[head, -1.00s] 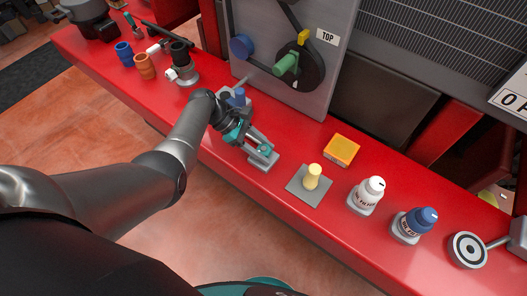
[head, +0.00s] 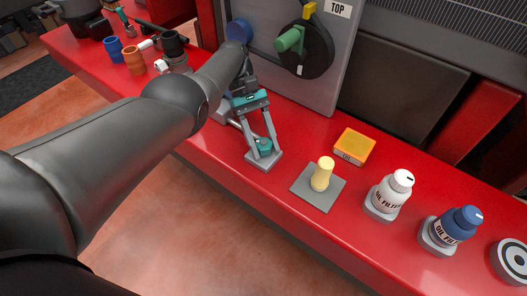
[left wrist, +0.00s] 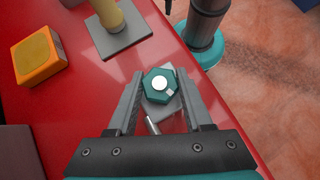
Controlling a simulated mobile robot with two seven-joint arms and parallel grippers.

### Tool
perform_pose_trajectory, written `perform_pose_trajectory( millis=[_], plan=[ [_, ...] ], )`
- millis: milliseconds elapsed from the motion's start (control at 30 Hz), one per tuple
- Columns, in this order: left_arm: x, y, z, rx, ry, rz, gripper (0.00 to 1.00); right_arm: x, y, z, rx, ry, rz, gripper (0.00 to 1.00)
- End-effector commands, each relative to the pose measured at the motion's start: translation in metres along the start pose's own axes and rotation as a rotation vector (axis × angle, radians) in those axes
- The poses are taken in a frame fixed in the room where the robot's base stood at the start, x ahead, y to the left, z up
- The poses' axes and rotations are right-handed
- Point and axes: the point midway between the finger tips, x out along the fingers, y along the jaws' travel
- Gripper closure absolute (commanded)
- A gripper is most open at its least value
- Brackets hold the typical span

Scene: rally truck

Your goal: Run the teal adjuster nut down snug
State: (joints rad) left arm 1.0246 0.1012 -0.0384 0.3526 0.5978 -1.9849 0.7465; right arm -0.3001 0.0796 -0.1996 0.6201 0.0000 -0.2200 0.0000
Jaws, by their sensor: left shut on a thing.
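The teal adjuster nut (head: 264,146) sits on a small grey base plate (head: 262,162) on the red bench. In the left wrist view the nut (left wrist: 158,84) is a hexagon with a pale round stud end in its middle and a pale mark near its lower right edge. My left gripper (head: 265,151) comes down from above, its two grey fingers on either side of the nut. In the left wrist view the gripper (left wrist: 160,80) is shut on the nut. The nut's underside and threads are hidden. My right gripper is not in view.
A yellow peg on a grey plate (head: 306,191), an orange box (head: 354,146) and white (head: 388,193) and blue (head: 450,230) bottles stand to the right. An upright grey panel (head: 335,60) stands behind. Cups (head: 133,60) are at the far left.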

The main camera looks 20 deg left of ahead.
Motion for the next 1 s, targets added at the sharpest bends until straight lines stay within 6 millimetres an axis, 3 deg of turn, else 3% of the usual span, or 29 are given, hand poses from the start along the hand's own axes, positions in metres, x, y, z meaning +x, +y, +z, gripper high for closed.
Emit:
perform_pose_trajectory(
  millis=[300, 933, 967, 1000],
  plan=[
    [-0.001, 0.001, 0.001, 0.079, -0.002, -0.077, 1.00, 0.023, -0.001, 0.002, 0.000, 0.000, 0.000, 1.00],
    [-0.002, 0.001, 0.002, 0.101, -0.002, -0.096, 1.00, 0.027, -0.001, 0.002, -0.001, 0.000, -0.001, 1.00],
    [-0.002, 0.001, 0.002, 0.101, -0.002, -0.096, 0.46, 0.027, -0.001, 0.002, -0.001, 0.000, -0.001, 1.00],
    [-0.002, 0.001, 0.002, 0.101, -0.002, -0.096, 0.42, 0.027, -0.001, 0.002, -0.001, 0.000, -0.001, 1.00]
  ],
)
